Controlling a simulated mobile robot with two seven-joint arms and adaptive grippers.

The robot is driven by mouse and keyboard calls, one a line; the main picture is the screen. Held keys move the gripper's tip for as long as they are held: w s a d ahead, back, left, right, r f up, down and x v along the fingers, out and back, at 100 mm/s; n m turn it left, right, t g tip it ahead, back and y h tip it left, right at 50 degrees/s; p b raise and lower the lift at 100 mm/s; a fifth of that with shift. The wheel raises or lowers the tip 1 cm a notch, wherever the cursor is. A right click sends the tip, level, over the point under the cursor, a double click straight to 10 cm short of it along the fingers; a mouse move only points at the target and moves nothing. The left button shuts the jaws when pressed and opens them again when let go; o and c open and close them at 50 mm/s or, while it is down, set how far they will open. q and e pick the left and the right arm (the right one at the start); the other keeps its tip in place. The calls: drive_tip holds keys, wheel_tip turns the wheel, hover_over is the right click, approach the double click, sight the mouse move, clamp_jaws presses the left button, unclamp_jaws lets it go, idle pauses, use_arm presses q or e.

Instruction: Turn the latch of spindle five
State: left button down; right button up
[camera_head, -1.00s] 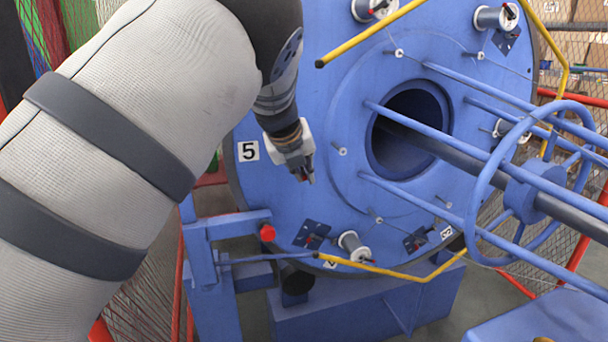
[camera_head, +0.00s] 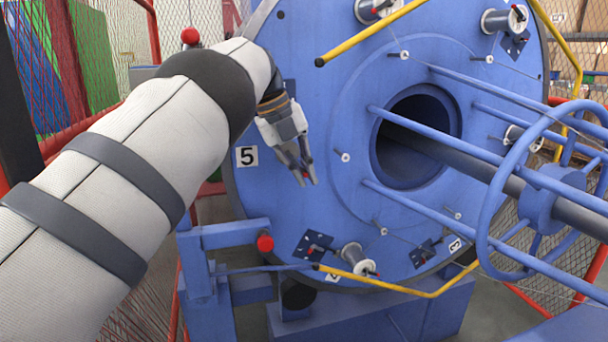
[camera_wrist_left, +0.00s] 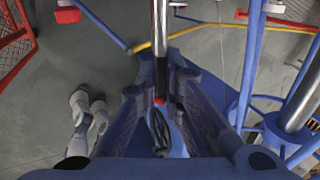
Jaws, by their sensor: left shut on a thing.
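The white label "5" (camera_head: 247,157) is on the blue disc (camera_head: 335,215), at its left side. My left gripper (camera_head: 308,181) is to the right of this label, in front of the disc, with its fingers pointing down. A small red piece, seemingly the latch of spindle five (camera_head: 305,174), shows between the fingertips. The wrist view also shows the red tip (camera_wrist_left: 160,100) between the fingers. The gripper is shut on it. Most of the latch and spindle five are hidden by the gripper in the head view. My right gripper is out of view.
Blue rods (camera_head: 460,222) run from the disc to a ring (camera_head: 482,200) at the right. Yellow bars (camera_head: 405,285) pass below and above. Other spindles (camera_head: 353,256) with latches sit around the disc.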

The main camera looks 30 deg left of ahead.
use_arm(q)
drive_tip(key=shift+f, duration=0.1)
drive_tip(key=c, duration=1.7)
unclamp_jaws()
drive_tip(key=v, duration=0.7)
drive_tip(key=shift+r, duration=0.25)
